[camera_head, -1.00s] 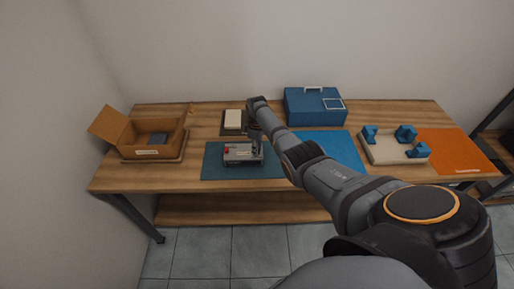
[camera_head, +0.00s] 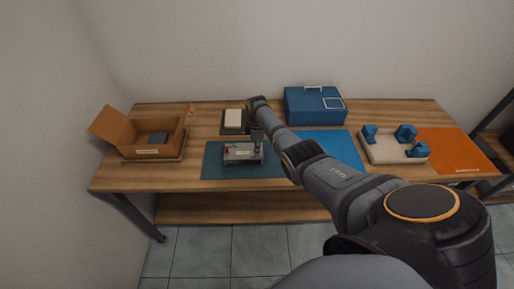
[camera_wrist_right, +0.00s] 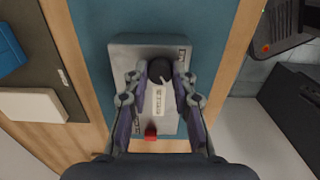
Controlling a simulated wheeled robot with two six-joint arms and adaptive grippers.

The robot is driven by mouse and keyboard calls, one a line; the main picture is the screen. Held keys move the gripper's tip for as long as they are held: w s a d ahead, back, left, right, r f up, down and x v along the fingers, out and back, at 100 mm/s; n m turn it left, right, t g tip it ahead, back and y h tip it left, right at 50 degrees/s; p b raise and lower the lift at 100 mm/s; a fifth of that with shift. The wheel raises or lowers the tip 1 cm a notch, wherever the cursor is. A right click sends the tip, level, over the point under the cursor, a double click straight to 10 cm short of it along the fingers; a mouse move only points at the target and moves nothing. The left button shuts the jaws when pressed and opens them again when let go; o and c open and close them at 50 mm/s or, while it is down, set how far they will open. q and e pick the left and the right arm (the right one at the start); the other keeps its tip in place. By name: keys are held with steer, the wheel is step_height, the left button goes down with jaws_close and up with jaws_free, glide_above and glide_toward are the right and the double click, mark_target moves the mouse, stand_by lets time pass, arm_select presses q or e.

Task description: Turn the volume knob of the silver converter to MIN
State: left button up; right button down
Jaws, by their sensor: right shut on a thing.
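The silver converter (camera_head: 243,154) lies on a dark teal mat on the table in the head view. It fills the middle of the right wrist view (camera_wrist_right: 128,52), with a white label and a red part (camera_wrist_right: 151,133) on it. Its black round knob (camera_wrist_right: 160,70) has a light pointer mark toward the lower right in that view. My right gripper (camera_wrist_right: 161,74) is shut on the knob, one finger on each side. In the head view the right gripper (camera_head: 257,144) is small and above the converter's right part. My left gripper is not in view.
A cardboard box (camera_head: 152,139) stands open at the left. A blue case (camera_head: 315,106) is at the back. A beige tray with blue blocks (camera_head: 395,152) stands at the right beside an orange mat (camera_head: 455,150). A blue mat (camera_head: 333,149) lies mostly bare.

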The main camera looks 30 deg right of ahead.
steer(key=c, duration=1.1)
jaws_free()
step_height(320, 180, up, 12)
